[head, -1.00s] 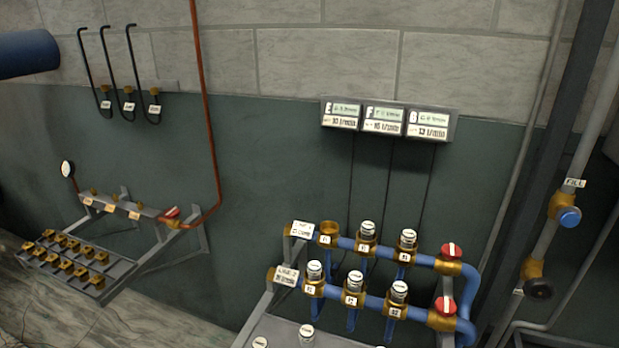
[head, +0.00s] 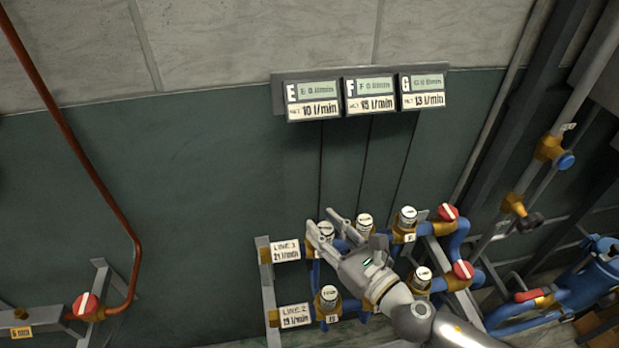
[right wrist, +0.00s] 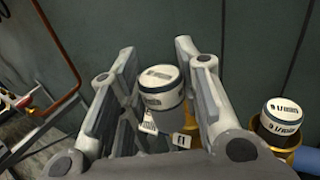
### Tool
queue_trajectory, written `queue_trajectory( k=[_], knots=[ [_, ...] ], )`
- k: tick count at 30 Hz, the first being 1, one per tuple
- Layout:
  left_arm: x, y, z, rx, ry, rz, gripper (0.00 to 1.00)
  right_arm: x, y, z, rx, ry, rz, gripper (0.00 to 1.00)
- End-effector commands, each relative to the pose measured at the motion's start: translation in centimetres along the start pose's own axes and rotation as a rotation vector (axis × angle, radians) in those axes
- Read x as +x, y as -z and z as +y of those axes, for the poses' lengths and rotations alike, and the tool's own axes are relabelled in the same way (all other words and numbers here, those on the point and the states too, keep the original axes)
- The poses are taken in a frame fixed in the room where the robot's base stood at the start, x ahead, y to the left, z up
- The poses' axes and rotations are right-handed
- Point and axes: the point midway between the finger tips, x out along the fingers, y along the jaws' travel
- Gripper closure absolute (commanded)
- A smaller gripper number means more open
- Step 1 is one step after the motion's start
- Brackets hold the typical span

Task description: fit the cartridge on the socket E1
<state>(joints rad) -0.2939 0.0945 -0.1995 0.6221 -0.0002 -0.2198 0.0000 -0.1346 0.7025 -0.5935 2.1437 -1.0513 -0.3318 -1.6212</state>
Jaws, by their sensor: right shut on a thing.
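My right gripper (head: 328,229) reaches in from the lower right in the head view. It is shut on a white-capped cartridge (head: 325,230) at the left end of the upper pipe row. In the right wrist view the cartridge (right wrist: 162,86) stands roughly upright between the two fingers (right wrist: 155,62). A small tag (right wrist: 181,141), seemingly E1, shows just below and right of it. The socket itself is mostly hidden by the gripper, so I cannot tell whether the cartridge is fully seated. My left gripper is out of view.
Neighbouring capped cartridges stand close by on the upper row, one (head: 364,222) beside my fingers and another (head: 408,217) further right. Red valve handles (head: 447,212) sit at the right. The flow display (head: 368,94) hangs on the wall above. The LINE 1 sign (head: 285,251) is left.

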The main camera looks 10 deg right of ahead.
Motion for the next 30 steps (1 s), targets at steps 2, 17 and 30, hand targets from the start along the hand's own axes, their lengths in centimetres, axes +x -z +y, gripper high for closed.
queue_trajectory(
  k=[2,17,30],
  knots=[
    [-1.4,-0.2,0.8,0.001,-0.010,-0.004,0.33,1.4,-1.4,-0.4,-0.013,-0.050,-0.002,0.95],
    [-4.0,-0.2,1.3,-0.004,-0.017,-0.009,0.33,5.8,-3.7,-2.0,0.003,-0.211,-0.001,0.95],
    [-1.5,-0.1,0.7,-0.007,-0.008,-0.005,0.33,5.8,-1.2,-2.0,0.002,-0.213,-0.002,0.95]
  ],
)
